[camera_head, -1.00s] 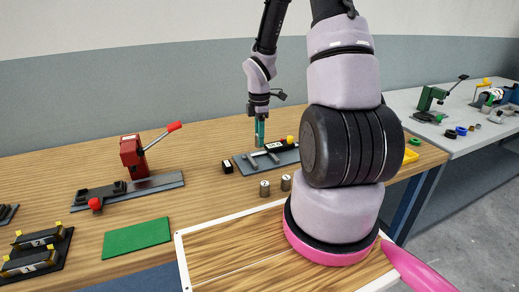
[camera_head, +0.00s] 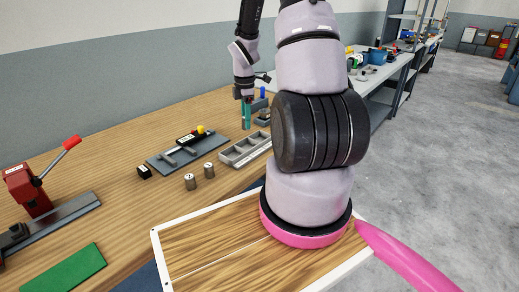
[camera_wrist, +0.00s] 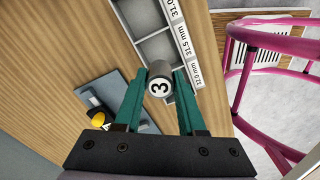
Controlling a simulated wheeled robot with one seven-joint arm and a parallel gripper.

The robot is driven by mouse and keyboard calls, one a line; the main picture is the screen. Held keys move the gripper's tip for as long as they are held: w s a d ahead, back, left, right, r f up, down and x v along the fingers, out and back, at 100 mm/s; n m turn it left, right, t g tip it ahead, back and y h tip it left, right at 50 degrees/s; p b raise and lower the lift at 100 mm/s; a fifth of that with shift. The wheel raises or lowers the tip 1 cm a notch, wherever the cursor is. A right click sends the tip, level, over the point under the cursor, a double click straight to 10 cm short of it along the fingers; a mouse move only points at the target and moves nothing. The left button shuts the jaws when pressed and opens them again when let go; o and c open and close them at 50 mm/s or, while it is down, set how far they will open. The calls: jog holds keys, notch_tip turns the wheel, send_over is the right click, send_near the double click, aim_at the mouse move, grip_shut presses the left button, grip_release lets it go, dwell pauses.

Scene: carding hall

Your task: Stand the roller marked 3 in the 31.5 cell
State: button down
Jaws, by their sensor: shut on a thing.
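The roller marked 3 (camera_wrist: 158,86) is a grey cylinder with a white top face, number toward the wrist camera. My gripper (camera_wrist: 161,76) is shut on it with teal fingers on either side. The grey tray (camera_wrist: 182,43) has cells in a row, labelled 31.0, 31.5 mm and 32.0 mm. In the wrist view the roller overlaps the cell by the 32.0 label; the 31.5 cell (camera_wrist: 155,50) is just beyond and looks empty. In the head view my gripper (camera_head: 246,117) is above or behind the tray (camera_head: 252,154); the roller's height is unclear.
Two metal rollers (camera_head: 190,181) stand on the wooden bench, near a small black block (camera_head: 144,172). A grey plate with a gauge (camera_head: 170,160) lies left of the tray. A red lever press (camera_head: 28,190) and green mat (camera_head: 65,272) are farther left.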

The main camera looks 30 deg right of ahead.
notch_tip(320, 180, down, 5)
jog(key=shift+s+d+r, duration=0.1)
jog(key=shift+d+r, duration=0.05)
jog(key=shift+r, duration=0.05)
jog(key=shift+f, duration=2.3)
jog(key=shift+f, duration=0.1)
jog(key=c, duration=0.8)
grip_release()
jog(key=shift+o, duration=0.2)
